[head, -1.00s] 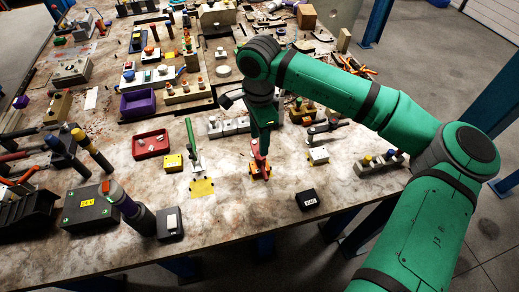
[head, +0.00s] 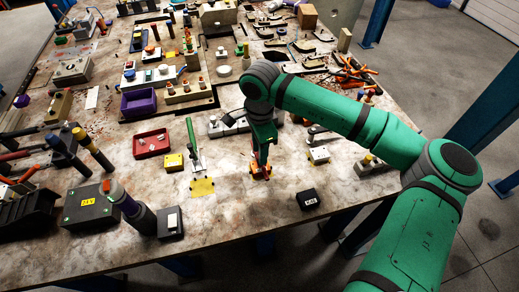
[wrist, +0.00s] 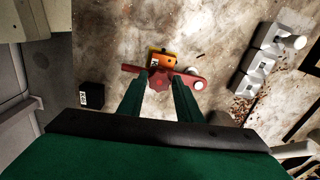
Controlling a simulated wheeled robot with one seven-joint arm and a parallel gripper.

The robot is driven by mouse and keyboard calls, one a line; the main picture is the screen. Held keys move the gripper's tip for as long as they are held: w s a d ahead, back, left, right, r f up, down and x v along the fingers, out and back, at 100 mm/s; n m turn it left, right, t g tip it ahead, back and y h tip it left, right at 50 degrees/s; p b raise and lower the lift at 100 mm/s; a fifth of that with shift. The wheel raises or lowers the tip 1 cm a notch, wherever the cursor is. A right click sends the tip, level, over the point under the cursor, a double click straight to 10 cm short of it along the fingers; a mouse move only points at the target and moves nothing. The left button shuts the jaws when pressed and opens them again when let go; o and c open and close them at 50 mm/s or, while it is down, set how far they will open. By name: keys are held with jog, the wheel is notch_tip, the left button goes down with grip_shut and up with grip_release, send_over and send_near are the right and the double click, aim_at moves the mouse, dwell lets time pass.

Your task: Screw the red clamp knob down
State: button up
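The red clamp knob (wrist: 160,82) shows in the wrist view as a red hub with arms reaching left and right. It sits over a yellow-orange block (wrist: 167,60) with a small label. My gripper (wrist: 160,77) has its two green fingers apart, one on each side of the hub. The hub nearly fills the gap, and I cannot tell whether the fingers press on it. In the head view my gripper (head: 262,160) points down at the orange-red clamp piece (head: 260,173) on the table. The gripper hides most of the knob there.
A small black labelled box (head: 308,199) stands to the right and nearer. A grey row of blocks (wrist: 262,60) lies right in the wrist view.

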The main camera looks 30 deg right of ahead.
jog(key=shift+m, duration=2.2)
jog(key=o, duration=0.9)
jog(key=shift+r, duration=0.1)
notch_tip(320, 180, up, 11)
jog(key=shift+f, duration=0.2)
jog(key=shift+w, duration=0.1)
